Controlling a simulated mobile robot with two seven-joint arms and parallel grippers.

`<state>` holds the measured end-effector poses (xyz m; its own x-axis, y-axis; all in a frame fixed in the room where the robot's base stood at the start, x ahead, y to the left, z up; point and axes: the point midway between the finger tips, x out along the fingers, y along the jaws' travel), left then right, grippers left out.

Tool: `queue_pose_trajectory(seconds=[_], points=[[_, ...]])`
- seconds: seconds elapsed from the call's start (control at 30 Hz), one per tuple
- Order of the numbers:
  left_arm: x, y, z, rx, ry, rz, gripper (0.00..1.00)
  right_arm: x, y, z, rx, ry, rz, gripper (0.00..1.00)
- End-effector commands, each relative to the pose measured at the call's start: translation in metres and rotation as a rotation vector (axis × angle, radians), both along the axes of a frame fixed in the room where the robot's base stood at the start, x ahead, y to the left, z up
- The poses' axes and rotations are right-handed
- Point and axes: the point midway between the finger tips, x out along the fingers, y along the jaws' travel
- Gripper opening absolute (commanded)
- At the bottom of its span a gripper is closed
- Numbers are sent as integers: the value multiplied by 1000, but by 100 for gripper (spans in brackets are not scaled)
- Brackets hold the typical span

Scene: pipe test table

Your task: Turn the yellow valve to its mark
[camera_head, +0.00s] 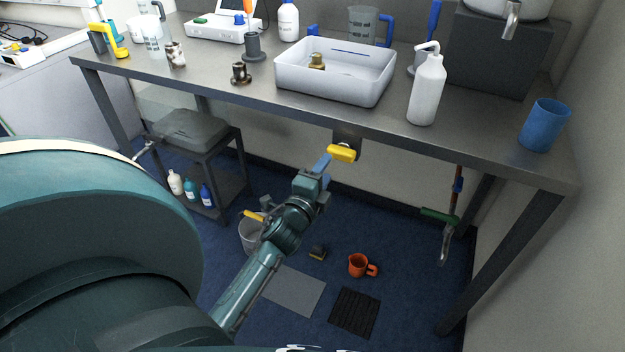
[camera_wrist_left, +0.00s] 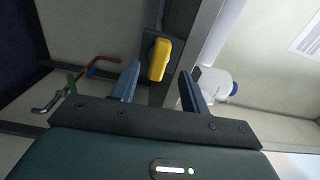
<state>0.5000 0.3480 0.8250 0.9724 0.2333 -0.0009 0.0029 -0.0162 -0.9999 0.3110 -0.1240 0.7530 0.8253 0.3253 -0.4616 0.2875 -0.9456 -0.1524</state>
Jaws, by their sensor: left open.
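The yellow valve (camera_head: 341,153) is a short, rounded handle on a dark bracket below the front edge of the table. It also shows in the left wrist view (camera_wrist_left: 159,60), just beyond the fingertips and between the two fingers as seen there. My left gripper (camera_head: 325,163) is open and empty, close to the valve on its left side in the head view. Its blue fingers also show in the left wrist view (camera_wrist_left: 160,82). I cannot tell whether a finger touches the valve. I cannot make out the valve's mark. My right gripper is not in view.
The grey table (camera_head: 215,82) overhangs the valve. A white basin (camera_head: 335,78), a white bottle (camera_head: 427,90) and a blue cup (camera_head: 544,124) stand on it. A pipe with a green handle (camera_head: 440,215) hangs at right. An orange mug (camera_head: 358,265) is on the floor.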

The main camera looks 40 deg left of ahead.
Motion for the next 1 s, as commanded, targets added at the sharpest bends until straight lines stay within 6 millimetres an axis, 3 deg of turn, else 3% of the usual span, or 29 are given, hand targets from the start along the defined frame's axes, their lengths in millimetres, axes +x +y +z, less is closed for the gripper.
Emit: queue_pose_trajectory(seconds=[0.2, 0.4, 1.0], points=[[-45, -10, -1, -1, 2, 1, 45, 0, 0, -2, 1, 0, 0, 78], [-65, -15, 0, -1, 0, 1, 45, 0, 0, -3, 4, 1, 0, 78], [-67, -16, 0, 0, -1, 0, 45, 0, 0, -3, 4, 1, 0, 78]])
